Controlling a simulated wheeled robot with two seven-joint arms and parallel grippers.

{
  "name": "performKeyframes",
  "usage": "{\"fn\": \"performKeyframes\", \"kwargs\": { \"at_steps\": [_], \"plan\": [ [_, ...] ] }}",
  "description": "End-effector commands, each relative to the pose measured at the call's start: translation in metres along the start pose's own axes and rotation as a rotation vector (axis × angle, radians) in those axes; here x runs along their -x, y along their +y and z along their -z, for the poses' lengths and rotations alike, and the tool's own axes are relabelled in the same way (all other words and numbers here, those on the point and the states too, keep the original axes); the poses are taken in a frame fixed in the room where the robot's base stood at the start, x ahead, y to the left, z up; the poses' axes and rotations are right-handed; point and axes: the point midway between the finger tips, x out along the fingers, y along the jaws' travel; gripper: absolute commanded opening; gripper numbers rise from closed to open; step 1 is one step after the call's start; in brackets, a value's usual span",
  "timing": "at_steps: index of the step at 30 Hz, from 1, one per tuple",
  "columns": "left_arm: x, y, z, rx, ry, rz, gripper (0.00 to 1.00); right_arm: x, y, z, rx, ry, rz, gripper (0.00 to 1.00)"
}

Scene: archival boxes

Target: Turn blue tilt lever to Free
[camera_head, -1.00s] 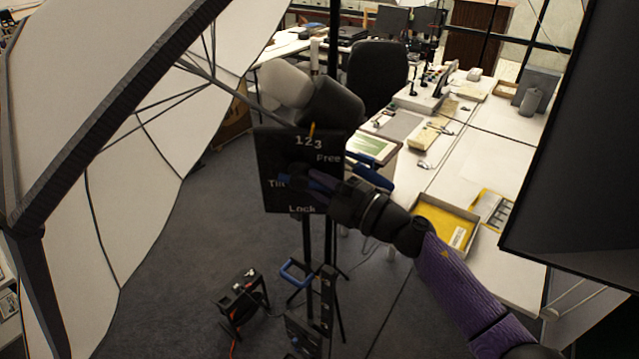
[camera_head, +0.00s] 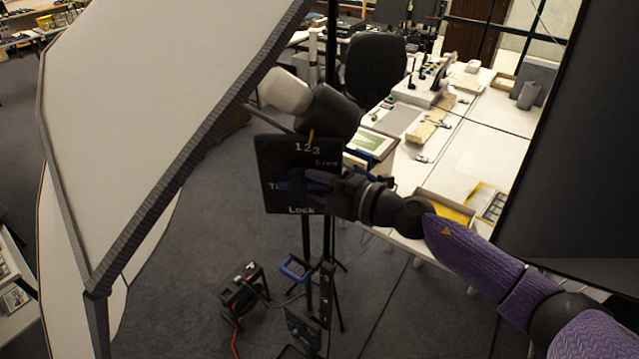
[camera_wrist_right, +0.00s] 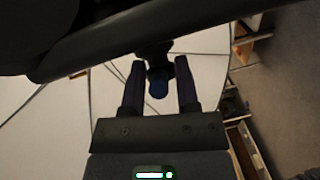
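The black panel (camera_head: 275,155) in the head view reads 123, Free, Tilt and Lock, with Free at upper right and Lock at the bottom. The blue tilt lever (camera_head: 288,186) shows as a dark blue strip at mid-height, partly covered by my right gripper (camera_head: 312,181). Which label it points to is unclear. In the wrist view, the lever's rounded blue end (camera_wrist_right: 158,87) lies between the two fingers of my right gripper (camera_wrist_right: 159,85). A gap shows on each side, so the fingers are open around it. My left gripper is out of view.
A dark flat screen (camera_head: 580,160) stands at right. Behind are an office chair (camera_head: 375,75) and white desks (camera_head: 500,110). A stand with a blue handle (camera_head: 296,268) and a cable reel (camera_head: 242,290) are below the panel.

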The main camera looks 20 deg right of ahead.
Motion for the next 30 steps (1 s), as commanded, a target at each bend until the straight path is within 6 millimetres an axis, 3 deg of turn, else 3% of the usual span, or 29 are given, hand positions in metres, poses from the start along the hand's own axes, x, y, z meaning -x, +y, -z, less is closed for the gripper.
{"fn": "performKeyframes", "kwargs": {
  "at_steps": [2,11,14,21,30],
  "plan": [
    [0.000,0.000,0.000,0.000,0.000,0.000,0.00,0.000,0.000,0.000,-0.001,0.000,0.000,0.57],
    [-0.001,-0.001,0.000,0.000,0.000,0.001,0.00,0.004,-0.001,-0.001,-0.001,-0.002,0.000,0.57],
    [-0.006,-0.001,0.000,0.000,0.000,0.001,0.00,0.019,-0.003,-0.001,0.001,-0.002,0.002,0.57],
    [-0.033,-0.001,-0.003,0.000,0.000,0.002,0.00,0.076,-0.008,0.000,0.001,0.001,0.007,0.57],
    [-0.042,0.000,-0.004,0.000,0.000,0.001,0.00,0.098,-0.001,0.000,-0.001,0.001,0.001,0.57]
  ]
}}
